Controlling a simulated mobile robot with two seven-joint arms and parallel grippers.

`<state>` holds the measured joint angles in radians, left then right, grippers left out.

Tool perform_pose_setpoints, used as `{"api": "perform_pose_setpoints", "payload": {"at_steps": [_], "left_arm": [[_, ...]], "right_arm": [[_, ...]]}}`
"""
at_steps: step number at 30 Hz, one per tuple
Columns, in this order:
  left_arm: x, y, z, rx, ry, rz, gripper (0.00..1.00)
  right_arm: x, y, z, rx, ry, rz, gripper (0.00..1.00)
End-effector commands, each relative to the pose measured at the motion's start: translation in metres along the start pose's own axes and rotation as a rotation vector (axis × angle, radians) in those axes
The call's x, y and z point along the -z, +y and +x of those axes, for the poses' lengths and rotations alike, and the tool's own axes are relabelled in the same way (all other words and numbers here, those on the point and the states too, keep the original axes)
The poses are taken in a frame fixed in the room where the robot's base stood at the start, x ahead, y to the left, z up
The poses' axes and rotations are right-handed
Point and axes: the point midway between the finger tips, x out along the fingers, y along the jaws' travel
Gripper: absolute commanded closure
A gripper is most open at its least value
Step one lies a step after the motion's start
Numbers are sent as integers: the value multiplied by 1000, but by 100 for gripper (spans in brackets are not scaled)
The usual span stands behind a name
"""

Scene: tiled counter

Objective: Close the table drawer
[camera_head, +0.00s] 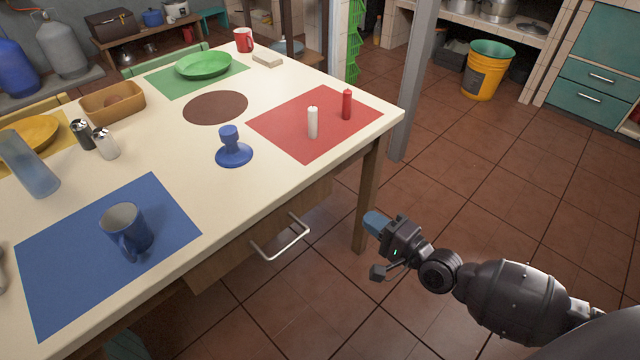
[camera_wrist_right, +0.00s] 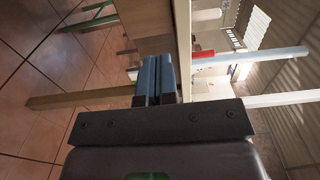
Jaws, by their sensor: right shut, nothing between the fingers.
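The wooden table drawer (camera_head: 225,262) sits under the near edge of the white tabletop (camera_head: 215,165). Its pale metal handle (camera_head: 280,240) sticks out from the front. How far the drawer is out is hard to tell, because the tabletop hides most of it. My right gripper (camera_head: 375,222) is to the right of the handle, near the table's corner leg, and apart from the handle. Its blue fingers (camera_wrist_right: 158,78) are together and empty in the right wrist view, beside a brown wooden panel (camera_wrist_right: 150,20). My left gripper is not in view.
A wooden table leg (camera_head: 367,190) stands just behind my right gripper. On the tabletop are a blue mug (camera_head: 125,230), a blue candle holder (camera_head: 232,150), and white (camera_head: 312,122) and red (camera_head: 347,104) candles.

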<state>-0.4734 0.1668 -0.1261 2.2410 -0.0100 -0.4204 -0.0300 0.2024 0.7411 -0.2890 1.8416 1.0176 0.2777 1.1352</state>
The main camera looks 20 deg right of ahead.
Motion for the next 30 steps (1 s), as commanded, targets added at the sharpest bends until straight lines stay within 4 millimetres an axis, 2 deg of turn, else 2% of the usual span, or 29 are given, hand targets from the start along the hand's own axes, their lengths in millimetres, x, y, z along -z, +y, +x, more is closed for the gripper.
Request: {"api": "perform_pose_setpoints", "payload": {"at_steps": [5,21,30], "left_arm": [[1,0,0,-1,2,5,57],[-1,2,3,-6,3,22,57],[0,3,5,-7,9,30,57]], "right_arm": [[0,-2,15,8,1,0,100],[0,-1,106,4,1,0,100],[0,-1,136,2,1,0,100]]}}
